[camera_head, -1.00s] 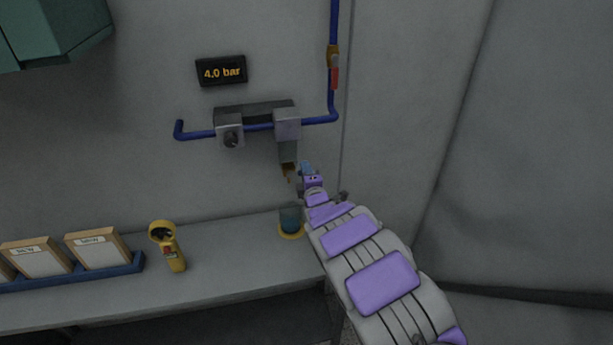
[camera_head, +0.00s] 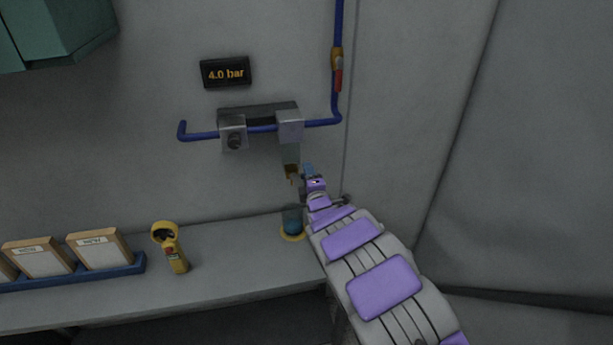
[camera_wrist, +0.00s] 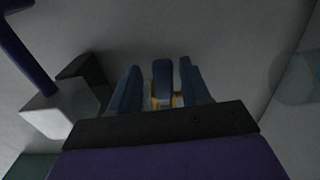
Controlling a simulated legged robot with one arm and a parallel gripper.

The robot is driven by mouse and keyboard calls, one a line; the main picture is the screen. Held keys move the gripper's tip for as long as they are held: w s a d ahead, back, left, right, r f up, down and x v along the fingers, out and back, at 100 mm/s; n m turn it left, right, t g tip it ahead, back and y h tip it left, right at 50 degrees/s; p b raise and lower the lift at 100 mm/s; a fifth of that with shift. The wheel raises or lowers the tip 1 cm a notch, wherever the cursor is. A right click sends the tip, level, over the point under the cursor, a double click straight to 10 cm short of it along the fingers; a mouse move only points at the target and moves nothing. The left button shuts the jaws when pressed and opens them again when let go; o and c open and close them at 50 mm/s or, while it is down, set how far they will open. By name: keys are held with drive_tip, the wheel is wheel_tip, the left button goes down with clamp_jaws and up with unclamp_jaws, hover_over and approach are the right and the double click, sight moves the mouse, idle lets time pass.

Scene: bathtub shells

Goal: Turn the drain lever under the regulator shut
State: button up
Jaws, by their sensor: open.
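The regulator (camera_head: 257,112) is mounted on the blue pipe on the wall, with a clear bowl (camera_head: 290,154) under its right block. A brass drain fitting (camera_head: 292,171) is at the bowl's bottom. My gripper (camera_head: 307,171) is just right of this fitting. In the wrist view my gripper (camera_wrist: 160,75) is open, with a finger on each side of a blue bar (camera_wrist: 162,78), which looks like the drain lever. Narrow gaps show beside the bar; contact is unclear. A brass-yellow piece (camera_wrist: 176,101) shows by its base. The lever is not distinct in the head view.
A display (camera_head: 226,72) reads 4.0 bar. A valve with a red handle (camera_head: 338,79) is on the upright pipe. A yellow handheld device (camera_head: 172,248) and framed cards (camera_head: 101,249) stand left.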

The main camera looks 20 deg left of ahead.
drive_tip(key=p+v, duration=0.2)
drive_tip(key=v, duration=1.4)
drive_tip(key=shift+s+f, duration=0.15)
drive_tip(key=shift+s, duration=0.3)
